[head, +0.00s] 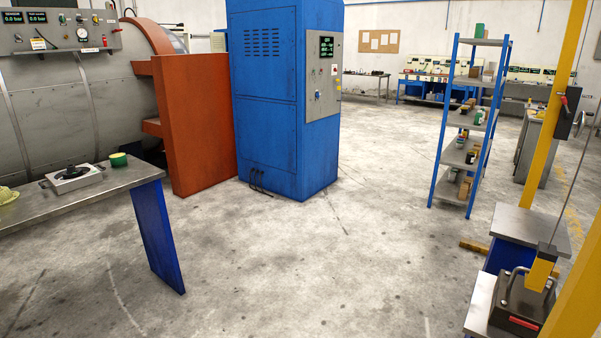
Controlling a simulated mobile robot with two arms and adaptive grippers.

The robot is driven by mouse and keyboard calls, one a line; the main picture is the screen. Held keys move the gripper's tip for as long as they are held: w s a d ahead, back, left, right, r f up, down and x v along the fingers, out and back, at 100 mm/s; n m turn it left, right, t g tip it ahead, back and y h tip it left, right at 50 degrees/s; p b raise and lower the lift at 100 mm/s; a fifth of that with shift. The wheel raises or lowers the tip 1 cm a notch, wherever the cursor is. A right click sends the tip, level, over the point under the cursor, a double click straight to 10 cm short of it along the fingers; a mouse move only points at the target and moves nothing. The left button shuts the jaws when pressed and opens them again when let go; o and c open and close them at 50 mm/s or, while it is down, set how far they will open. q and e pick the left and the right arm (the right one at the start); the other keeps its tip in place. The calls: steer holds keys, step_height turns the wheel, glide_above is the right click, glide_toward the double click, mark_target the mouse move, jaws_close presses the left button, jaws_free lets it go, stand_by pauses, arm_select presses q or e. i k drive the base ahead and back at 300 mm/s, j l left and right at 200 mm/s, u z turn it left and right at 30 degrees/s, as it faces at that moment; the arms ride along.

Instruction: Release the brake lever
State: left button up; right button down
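A black box (567,112) with a small red-tipped lever (564,101) is mounted on the yellow post (548,130) at the right. It looks like the brake lever, but it is too small to tell its setting. Neither of my grippers is in view.
A yellow block (541,270) hangs on a thin line above a dark case with a handle (520,297) at the lower right. A metal-topped stand (530,228) is behind it. A blue shelf rack (470,130), blue cabinet (275,100) and workbench (90,200) stand around open floor (330,260).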

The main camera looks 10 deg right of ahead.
mark_target(568, 115)
steer(key=i+j+u, duration=0.1)
steer(key=i, duration=0.8)
steer(key=i+j+u, duration=0.1)
steer(key=i, duration=0.8)
steer(key=i+l+z, duration=0.1)
steer(key=i+z, duration=0.75)
steer(key=i+j+z, duration=0.15)
steer(key=i+z, duration=0.25)
steer(key=i+l+z, duration=0.25)
steer(key=i+z, duration=0.15)
steer(key=i, duration=0.25)
steer(key=i+z, duration=0.4)
steer(key=i, duration=0.25)
steer(key=i+j+z, duration=0.2)
steer(key=i+z, duration=0.2)
steer(key=i, duration=0.3)
steer(key=i+l+u, duration=0.3)
steer(key=i, duration=0.45)
steer(key=i+l+u, duration=0.25)
steer(key=i+l, duration=0.4)
